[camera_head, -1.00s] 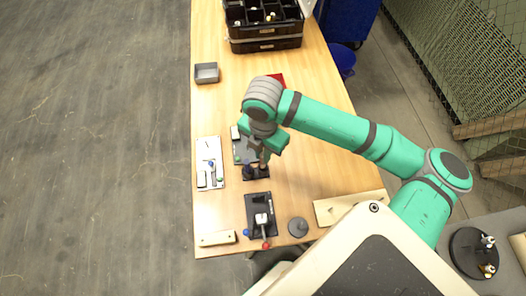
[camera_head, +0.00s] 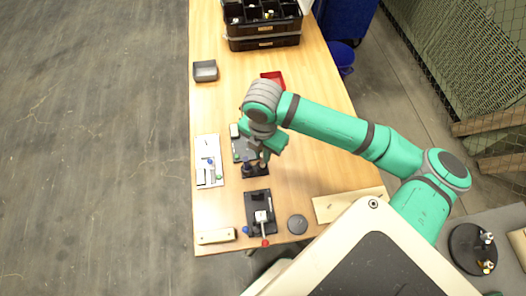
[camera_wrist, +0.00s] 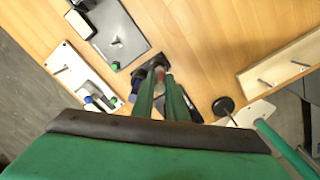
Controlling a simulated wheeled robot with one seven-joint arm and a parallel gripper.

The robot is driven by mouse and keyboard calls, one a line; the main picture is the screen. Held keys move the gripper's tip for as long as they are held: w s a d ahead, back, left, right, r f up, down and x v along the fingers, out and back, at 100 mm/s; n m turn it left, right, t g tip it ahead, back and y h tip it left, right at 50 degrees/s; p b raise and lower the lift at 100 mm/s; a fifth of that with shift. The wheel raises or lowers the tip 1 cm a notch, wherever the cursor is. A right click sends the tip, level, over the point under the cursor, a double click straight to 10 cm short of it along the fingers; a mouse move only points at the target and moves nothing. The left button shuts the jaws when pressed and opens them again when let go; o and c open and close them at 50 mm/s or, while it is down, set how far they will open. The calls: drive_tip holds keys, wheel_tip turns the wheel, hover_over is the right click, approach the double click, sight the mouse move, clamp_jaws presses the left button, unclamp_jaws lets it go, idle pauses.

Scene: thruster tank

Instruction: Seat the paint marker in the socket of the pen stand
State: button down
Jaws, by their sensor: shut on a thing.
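My gripper (camera_head: 263,159) is shut on the paint marker, low over the table near its left side. In the wrist view the fingers (camera_wrist: 159,82) reach down, with a small pale and reddish part of the paint marker (camera_wrist: 158,74) showing between their tips. The pen stand, a dark block (camera_head: 260,171), is right below the fingertips; its dark edge also shows in the wrist view (camera_wrist: 149,59). The fingers hide much of the marker and the socket. I cannot tell whether the marker's tip is inside the socket or just above it.
A white panel (camera_head: 203,148) with small knobs lies left of the stand, a grey plate (camera_head: 240,147) behind it. A black fixture with a red-tipped lever (camera_head: 259,200) and a dark disc (camera_head: 297,225) are in front. Black crates (camera_head: 263,43) stand far back. The table's right middle is clear.

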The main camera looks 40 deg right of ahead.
drive_tip(key=shift+w+f, duration=0.1)
drive_tip(key=shift+f, duration=0.4)
drive_tip(key=shift+w+f, duration=0.1)
drive_tip(key=shift+f, duration=0.1)
idle(0.3)
drive_tip(key=shift+f, duration=0.2)
idle(0.4)
drive_tip(key=c, duration=1.7)
unclamp_jaws()
drive_tip(key=shift+o, duration=0.2)
